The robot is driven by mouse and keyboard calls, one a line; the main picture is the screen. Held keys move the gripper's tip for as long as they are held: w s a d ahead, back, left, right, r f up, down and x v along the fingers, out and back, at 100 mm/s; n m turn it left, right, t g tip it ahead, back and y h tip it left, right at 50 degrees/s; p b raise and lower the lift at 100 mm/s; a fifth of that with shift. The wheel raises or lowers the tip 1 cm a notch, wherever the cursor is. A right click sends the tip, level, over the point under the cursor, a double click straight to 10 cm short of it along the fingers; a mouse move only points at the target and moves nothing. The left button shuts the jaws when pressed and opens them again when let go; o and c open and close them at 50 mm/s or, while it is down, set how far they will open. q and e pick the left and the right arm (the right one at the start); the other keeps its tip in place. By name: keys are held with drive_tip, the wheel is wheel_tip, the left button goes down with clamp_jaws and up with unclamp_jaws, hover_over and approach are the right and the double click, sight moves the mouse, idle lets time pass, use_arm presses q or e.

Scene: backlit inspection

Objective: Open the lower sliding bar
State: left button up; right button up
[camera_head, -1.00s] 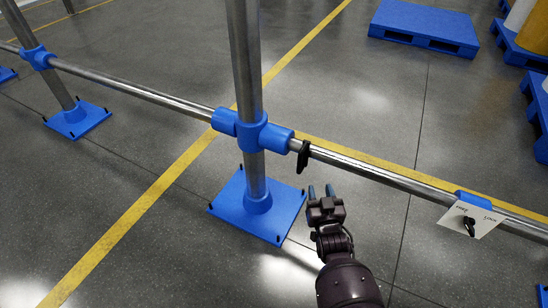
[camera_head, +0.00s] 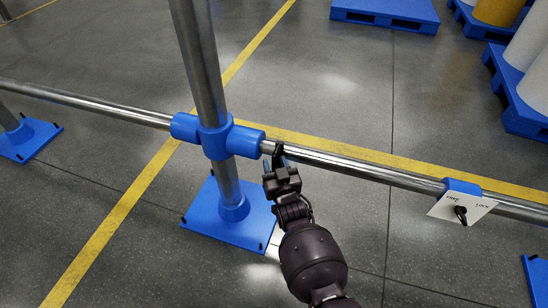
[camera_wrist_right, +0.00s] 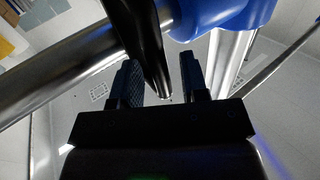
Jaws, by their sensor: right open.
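The lower sliding bar (camera_head: 335,163) is a shiny metal tube running across the head view through a blue joint on an upright post. A short black handle (camera_head: 279,150) sticks out of it just right of the joint. My right gripper (camera_head: 277,163) is at this handle, partly covering it. In the right wrist view the handle (camera_wrist_right: 145,45) reaches down between the two spread fingers of the gripper (camera_wrist_right: 158,82). The jaws are open, and I cannot tell whether either finger touches it. The bar (camera_wrist_right: 50,75) crosses behind. My left gripper is out of view.
The blue joint (camera_head: 216,137) and metal post (camera_head: 199,60) stand just left of my right gripper, on a blue base plate (camera_head: 225,212). A white lock plate (camera_head: 462,207) with a black knob hangs on the bar at right. Blue pallets (camera_head: 385,14) lie behind.

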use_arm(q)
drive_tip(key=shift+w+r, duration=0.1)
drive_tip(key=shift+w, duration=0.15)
use_arm(e)
drive_tip(key=shift+w+a, duration=0.1)
drive_tip(key=shift+w, duration=0.2)
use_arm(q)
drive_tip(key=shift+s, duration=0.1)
use_arm(e)
drive_tip(key=shift+c, duration=0.2)
clamp_jaws()
use_arm(q)
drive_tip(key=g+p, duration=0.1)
drive_tip(key=p, duration=0.2)
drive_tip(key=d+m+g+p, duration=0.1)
drive_tip(key=p, duration=0.2)
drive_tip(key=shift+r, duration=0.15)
use_arm(e)
drive_tip(key=s+d, duration=0.4)
drive_tip(key=d, duration=0.8)
drive_tip(key=s+d, duration=0.4)
drive_tip(key=d, duration=0.8)
drive_tip(key=s+d, duration=0.3)
drive_tip(key=d, duration=0.9)
drive_tip(key=shift+s, duration=0.4)
drive_tip(key=shift+d, duration=0.1)
